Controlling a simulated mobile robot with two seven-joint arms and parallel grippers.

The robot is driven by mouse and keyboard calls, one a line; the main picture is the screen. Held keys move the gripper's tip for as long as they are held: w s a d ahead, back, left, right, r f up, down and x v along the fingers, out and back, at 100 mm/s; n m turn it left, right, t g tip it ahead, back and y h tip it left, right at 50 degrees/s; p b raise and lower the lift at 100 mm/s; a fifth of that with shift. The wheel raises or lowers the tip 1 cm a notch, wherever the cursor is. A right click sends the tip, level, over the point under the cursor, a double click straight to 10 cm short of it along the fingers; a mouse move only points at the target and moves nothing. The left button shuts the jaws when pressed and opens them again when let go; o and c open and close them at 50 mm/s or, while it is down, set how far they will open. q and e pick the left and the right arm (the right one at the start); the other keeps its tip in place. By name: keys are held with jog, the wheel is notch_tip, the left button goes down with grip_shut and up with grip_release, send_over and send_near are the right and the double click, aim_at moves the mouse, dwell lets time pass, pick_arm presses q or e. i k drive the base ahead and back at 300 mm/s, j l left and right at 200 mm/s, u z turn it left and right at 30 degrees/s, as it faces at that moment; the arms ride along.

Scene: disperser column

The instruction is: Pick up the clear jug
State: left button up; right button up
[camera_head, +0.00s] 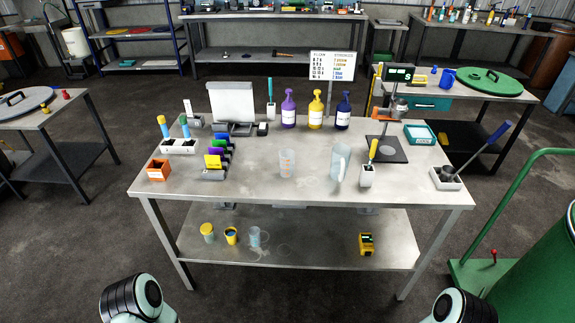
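A clear jug (340,163) stands upright on the right half of the metal table (240,187), with its handle on its left or near side; I cannot tell which. A clear measuring cup (287,164) with orange marks stands to its left. A white holder (367,176) with a yellow-handled tool stands close to its right. Only parts of my two arms show at the bottom left and bottom right edges. Neither gripper is in view, and nothing touches the jug.
Purple, yellow and blue pump bottles (315,112) stand behind the jug. A scale stand with a dark plate (387,149) is at the right. A green drum (540,245) stands at right.

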aim_at(340, 153)
jog(key=i+l+u, duration=0.25)
jog(key=l, duration=0.15)
jog(key=l+u, duration=0.2)
jog(key=l, duration=0.15)
jog(key=i+l+u, duration=0.25)
jog(key=l, duration=0.2)
jog(key=k, duration=0.1)
